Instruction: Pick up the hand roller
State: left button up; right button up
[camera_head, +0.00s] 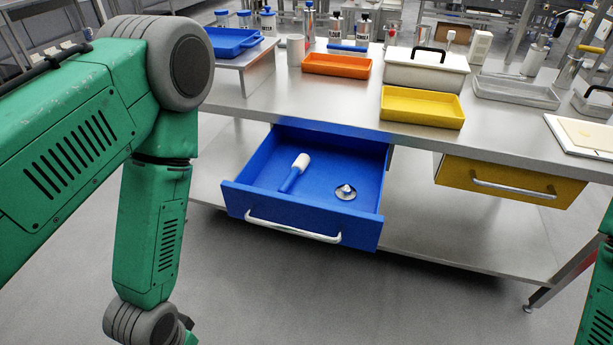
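A small tool with a blue handle and a pale cylindrical head, which looks like the hand roller (295,172), lies in the open blue drawer (240,196). Its head points up and to the right, its handle toward the drawer front. A small round metal piece with a knob (345,192) lies to its right in the same drawer. My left arm reaches down at the left, apart from the drawer; its gripper is cut off by the bottom edge. Only a sliver of my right arm shows at the right edge, and its gripper is out of view.
The steel table (310,96) carries an orange tray (337,66), a yellow tray (422,107), a white lidded box (426,69) and a grey tray (515,92). A yellow drawer (509,182) sits below at the right. The drawer's front handle (292,226) juts out over clear floor.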

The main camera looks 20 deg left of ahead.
aim_at(301, 163)
jog(key=z, duration=0.4)
jog(key=i+j+z, duration=0.1)
jog(key=j+z, duration=0.3)
jog(key=j, duration=0.4)
jog(key=j+z, duration=0.35)
jog(key=j, duration=0.4)
